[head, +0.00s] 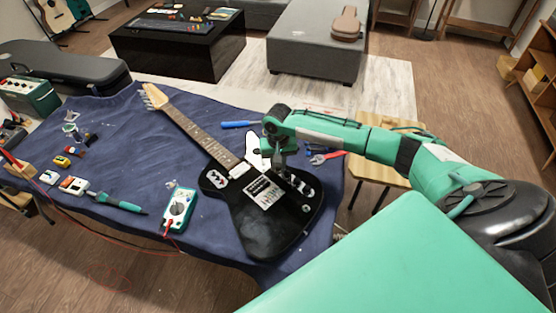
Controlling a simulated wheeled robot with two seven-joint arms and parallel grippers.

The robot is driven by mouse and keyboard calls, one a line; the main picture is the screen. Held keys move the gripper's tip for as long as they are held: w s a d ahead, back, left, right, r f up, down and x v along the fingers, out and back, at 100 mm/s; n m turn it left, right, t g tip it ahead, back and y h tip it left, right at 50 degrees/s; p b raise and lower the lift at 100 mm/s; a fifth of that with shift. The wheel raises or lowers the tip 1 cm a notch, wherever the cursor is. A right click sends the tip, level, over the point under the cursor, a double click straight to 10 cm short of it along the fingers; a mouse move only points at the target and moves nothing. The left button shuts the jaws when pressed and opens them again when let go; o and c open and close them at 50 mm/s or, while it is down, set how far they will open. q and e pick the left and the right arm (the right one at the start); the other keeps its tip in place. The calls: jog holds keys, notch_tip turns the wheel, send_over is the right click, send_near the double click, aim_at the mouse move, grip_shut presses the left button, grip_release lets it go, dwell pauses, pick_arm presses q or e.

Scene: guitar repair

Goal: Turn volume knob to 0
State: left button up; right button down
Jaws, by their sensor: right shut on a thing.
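A black electric guitar (255,220) lies face up on the blue cloth of the table, its neck pointing to the far left. My right gripper (284,168) reaches in from the right and points down over the guitar body, beside the pickups. It is shut at the guitar's surface where the volume knob would be, but the knob is too small and too covered by the gripper to make out. Which way the knob is turned cannot be told. My left gripper is not in view.
A multimeter (179,210) with a red lead lies left of the guitar body. A blue-handled screwdriver (238,125) and a red wrench (326,158) lie behind it. A green amplifier (30,96) and small tools are at the left. A wooden stool (376,172) stands right of the table.

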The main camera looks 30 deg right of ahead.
jog(key=n+p, duration=0.2)
jog(key=shift+r+n, duration=0.25)
jog(key=shift+n, duration=0.05)
jog(key=n+p, duration=0.2)
jog(key=shift+n, duration=0.3)
jog(key=n+p, duration=0.1)
jog(key=n, duration=0.2)
jog(key=shift+f+p, duration=0.15)
jog(key=shift+p, duration=0.2)
jog(key=shift+n+p, duration=0.35)
jog(key=shift+n, duration=1.35)
jog(key=c, duration=1.3)
grip_release()
jog(key=shift+o, duration=0.2)
jog(key=shift+f, duration=0.1)
